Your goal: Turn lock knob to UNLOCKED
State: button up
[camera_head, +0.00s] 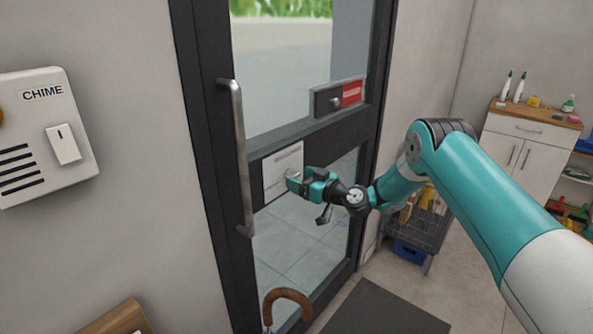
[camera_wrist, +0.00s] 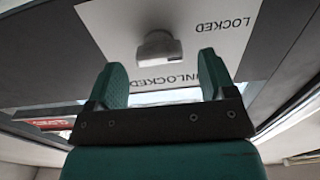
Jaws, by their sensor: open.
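The lock knob (camera_wrist: 158,47) is a small grey knob on a white plate (camera_wrist: 100,22). The plate carries the words LOCKED and UNLOCKED, upside down in the wrist view. In the head view the plate (camera_head: 283,160) sits on the dark door's crossbar, and my gripper hides the knob. My gripper (camera_head: 292,182) is in front of the plate's lower part. In the wrist view its teal fingers (camera_wrist: 161,75) are open, with the knob beyond the tips and roughly in line with the gap. The knob looks clear of both fingers. Which word it points to I cannot tell.
A long vertical door handle (camera_head: 240,160) is left of the plate. A grey sign slider with a red part (camera_head: 351,93) is above right. A chime box (camera_head: 45,135) is on the left wall. A brown umbrella handle (camera_head: 287,296) stands below.

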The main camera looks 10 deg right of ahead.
aim_at(292, 175)
jog(key=shift+x, duration=1.2)
jog(key=c, duration=0.9)
jog(key=shift+c, duration=0.2)
